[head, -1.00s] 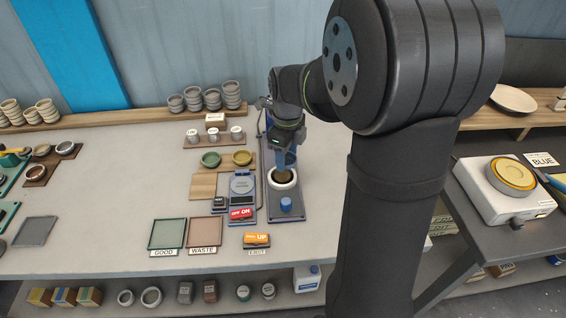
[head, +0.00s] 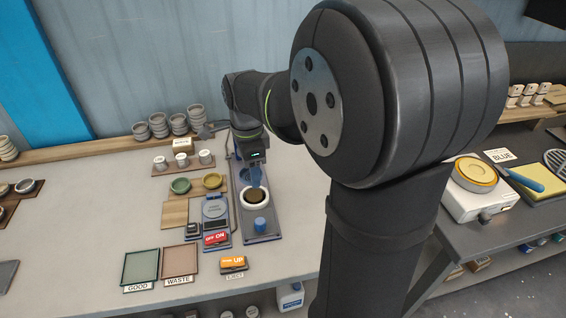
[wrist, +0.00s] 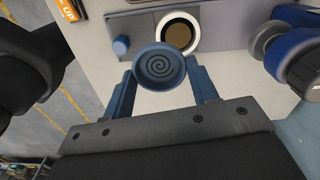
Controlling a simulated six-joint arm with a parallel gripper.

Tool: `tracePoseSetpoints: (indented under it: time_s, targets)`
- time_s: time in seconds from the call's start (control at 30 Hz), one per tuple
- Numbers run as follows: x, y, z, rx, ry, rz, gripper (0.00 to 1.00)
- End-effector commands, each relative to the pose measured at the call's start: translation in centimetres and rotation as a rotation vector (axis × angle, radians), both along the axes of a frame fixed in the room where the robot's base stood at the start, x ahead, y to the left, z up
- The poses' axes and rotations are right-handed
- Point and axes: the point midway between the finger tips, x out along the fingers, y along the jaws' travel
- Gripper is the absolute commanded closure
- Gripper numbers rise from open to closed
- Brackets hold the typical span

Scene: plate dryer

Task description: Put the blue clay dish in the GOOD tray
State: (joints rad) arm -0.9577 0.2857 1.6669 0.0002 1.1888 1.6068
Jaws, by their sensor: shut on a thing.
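The blue clay dish (wrist: 159,68) is a small round bowl with a spiral inside. In the wrist view it sits between the two blue fingers of my gripper (wrist: 160,84), which is shut on it. In the head view my gripper (head: 257,178) is just above a white ring with a brown centre (head: 255,198); the dish is hard to make out there. The GOOD tray (head: 126,268) is green, shallow and empty, at the table's front left, well left of my gripper.
The reddish WASTE tray (head: 181,261) adjoins the GOOD tray on its right. An orange UP switch (head: 234,263) and a red ON switch (head: 216,238) stand nearby. A green dish (head: 180,186) and a yellow dish (head: 213,181) lie behind. Bare table lies left of the trays.

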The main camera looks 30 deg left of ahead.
Motion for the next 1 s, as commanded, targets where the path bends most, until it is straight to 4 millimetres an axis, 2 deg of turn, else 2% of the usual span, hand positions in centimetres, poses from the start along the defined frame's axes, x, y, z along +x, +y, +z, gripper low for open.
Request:
tracePoseSetpoints:
  time_s: [0.03,0.2,0.37,0.5,0.7,0.8,1.0]
  targets:
    - [-1.6,1.5,-0.3,-0.001,0.001,0.114,0.70]
    - [-6.5,5.4,-1.1,-0.002,0.001,0.493,0.70]
    - [-11.7,8.5,-1.9,-0.002,0.001,0.850,0.70]
    - [-16.6,10.7,-2.7,-0.001,0.002,1.161,0.70]
    - [-23.4,12.7,-3.7,-0.001,0.002,1.568,0.70]
    - [-26.0,13.2,-4.1,0.000,0.001,1.720,0.70]
    - [-28.8,13.5,-4.5,0.000,0.001,1.885,0.70]
